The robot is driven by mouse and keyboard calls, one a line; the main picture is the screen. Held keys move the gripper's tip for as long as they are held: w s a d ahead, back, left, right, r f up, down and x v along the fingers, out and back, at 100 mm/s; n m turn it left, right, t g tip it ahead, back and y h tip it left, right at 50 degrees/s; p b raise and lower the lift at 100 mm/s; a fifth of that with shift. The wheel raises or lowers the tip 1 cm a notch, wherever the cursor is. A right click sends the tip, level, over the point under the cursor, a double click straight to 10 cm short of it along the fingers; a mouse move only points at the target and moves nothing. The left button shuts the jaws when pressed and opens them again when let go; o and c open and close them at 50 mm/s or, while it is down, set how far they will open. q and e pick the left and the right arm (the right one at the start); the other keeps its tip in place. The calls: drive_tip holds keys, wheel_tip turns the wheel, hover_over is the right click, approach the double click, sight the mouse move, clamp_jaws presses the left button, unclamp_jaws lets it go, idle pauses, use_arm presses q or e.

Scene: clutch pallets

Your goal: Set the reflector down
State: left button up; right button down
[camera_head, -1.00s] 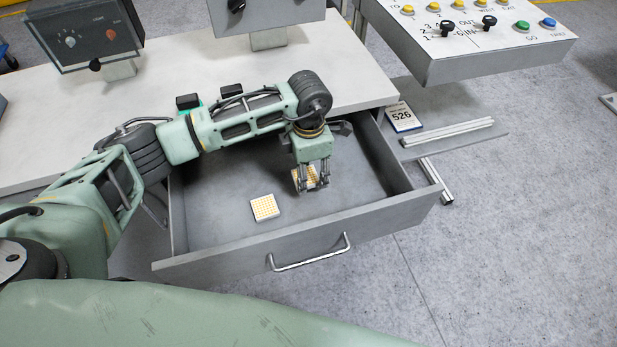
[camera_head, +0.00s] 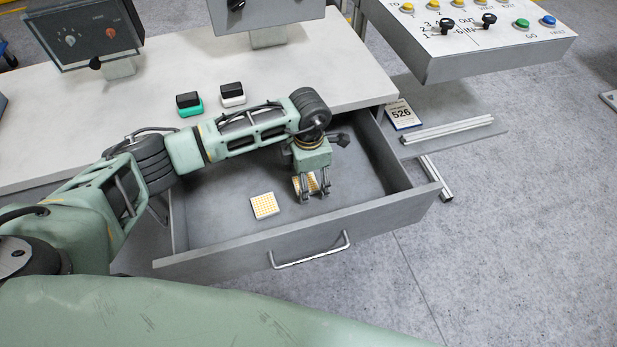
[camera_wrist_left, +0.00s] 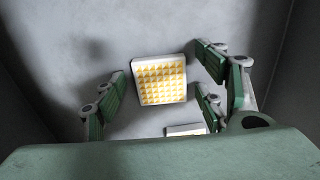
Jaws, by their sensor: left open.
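One reflector (camera_head: 311,181), a square white-framed tile with a yellow grid, is in the open drawer, partly hidden behind the fingers of my left gripper (camera_head: 314,192). In the left wrist view this reflector (camera_wrist_left: 162,80) shows whole between the spread fingers of the left gripper (camera_wrist_left: 160,92), with gaps on both sides. The gripper is open. A second reflector (camera_head: 265,206) lies flat on the drawer floor to the left. In the left wrist view, a second tile (camera_wrist_left: 186,130) is mostly hidden by the gripper body. My right gripper is not in view.
The grey drawer (camera_head: 235,245) has walls around the gripper and a front handle (camera_head: 312,252). Its floor is clear at the left and back. A green block (camera_head: 190,105) and a white block (camera_head: 232,95), both black-topped, stand on the table (camera_head: 330,60) above.

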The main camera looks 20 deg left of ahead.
sight(309, 182)
use_arm(q)
drive_tip(key=shift+r, duration=0.25)
drive_tip(key=shift+w+r, duration=0.1)
drive_tip(key=shift+r, duration=0.25)
wheel_tip(309, 182, up, 11)
drive_tip(key=b, duration=0.1)
drive_tip(key=shift+r, duration=0.1)
